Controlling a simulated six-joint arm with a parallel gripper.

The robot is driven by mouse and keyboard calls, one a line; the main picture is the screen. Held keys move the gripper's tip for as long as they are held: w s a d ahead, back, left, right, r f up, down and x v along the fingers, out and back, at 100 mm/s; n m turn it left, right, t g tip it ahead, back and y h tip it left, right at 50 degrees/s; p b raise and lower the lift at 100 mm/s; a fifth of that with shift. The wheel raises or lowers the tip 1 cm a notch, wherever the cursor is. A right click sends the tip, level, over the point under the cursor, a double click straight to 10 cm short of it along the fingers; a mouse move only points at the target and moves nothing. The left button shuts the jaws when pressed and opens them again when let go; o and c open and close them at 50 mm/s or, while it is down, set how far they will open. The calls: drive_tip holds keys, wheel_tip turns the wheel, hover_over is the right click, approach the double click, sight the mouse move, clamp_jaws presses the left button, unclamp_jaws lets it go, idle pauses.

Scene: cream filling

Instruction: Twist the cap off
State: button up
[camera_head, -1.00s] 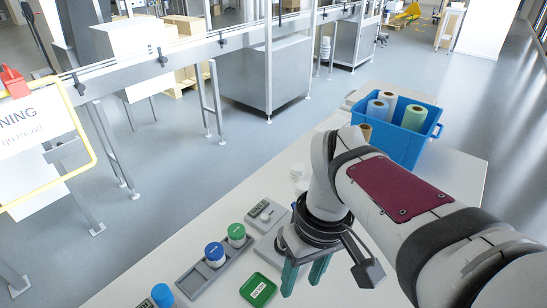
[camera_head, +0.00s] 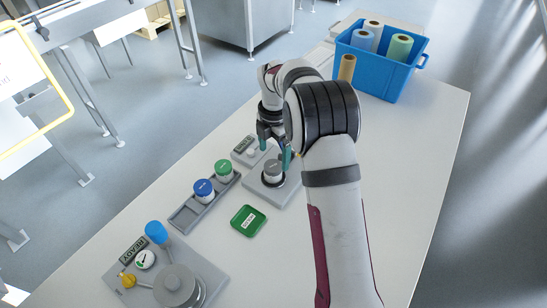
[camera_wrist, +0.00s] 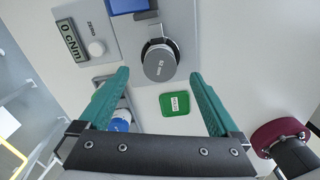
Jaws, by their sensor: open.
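A round dark grey cap (camera_wrist: 160,63), marked "82 mm", sits on top of a jar in a grey fixture (camera_wrist: 127,38). In the head view, the grey cap (camera_head: 274,167) and fixture (camera_head: 262,191) are at the middle of the table. My gripper (camera_head: 275,152) is open above the cap, with its teal fingers apart. In the wrist view, my gripper's (camera_wrist: 160,76) fingertips point toward the cap from below it in the picture, spaced wider than it. I see no contact, and nothing is between the fingers. A green tray (camera_head: 236,222) lies flat beside the fixture.
A grey rack (camera_head: 184,216) holds a blue-lidded jar (camera_head: 203,188) and a green-lidded jar (camera_head: 223,169). A meter (camera_wrist: 73,40) reads "0 cNm". A grey device (camera_head: 210,268) stands at front left. A blue bin (camera_head: 375,72) with rolls stands at the back. The table's right side is clear.

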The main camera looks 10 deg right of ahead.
sight(273, 165)
drive_tip(key=shift+f, duration=1.95)
drive_tip(key=c, duration=1.4)
drive_tip(key=o, duration=0.6)
drive_tip(key=c, duration=0.6)
drive_tip(key=shift+o, duration=0.2)
drive_tip(key=n, duration=0.5)
drive_tip(key=shift+n, duration=0.4)
drive_tip(key=o, duration=1.2)
